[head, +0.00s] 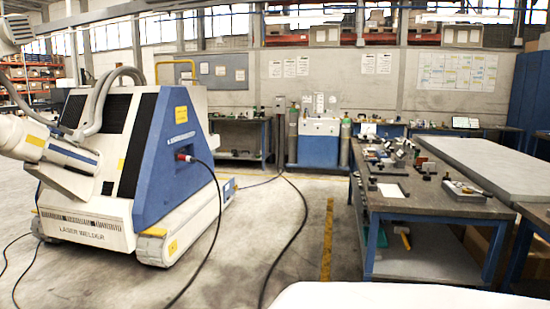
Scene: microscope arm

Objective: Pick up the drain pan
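I cannot make out a drain pan for certain. A small shallow grey tray-like box (466,191) lies on the dark workbench (395,204) at the right, with small items in it. I cannot tell whether it is the pan. A white flat sheet or plate (391,190) lies on the same bench to its left. My gripper is not in the head view.
A blue and white laser welder (130,165) stands at the left, with black cables crossing the floor. A grey-topped table (485,160) adjoins the workbench. The floor between welder and bench is otherwise open.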

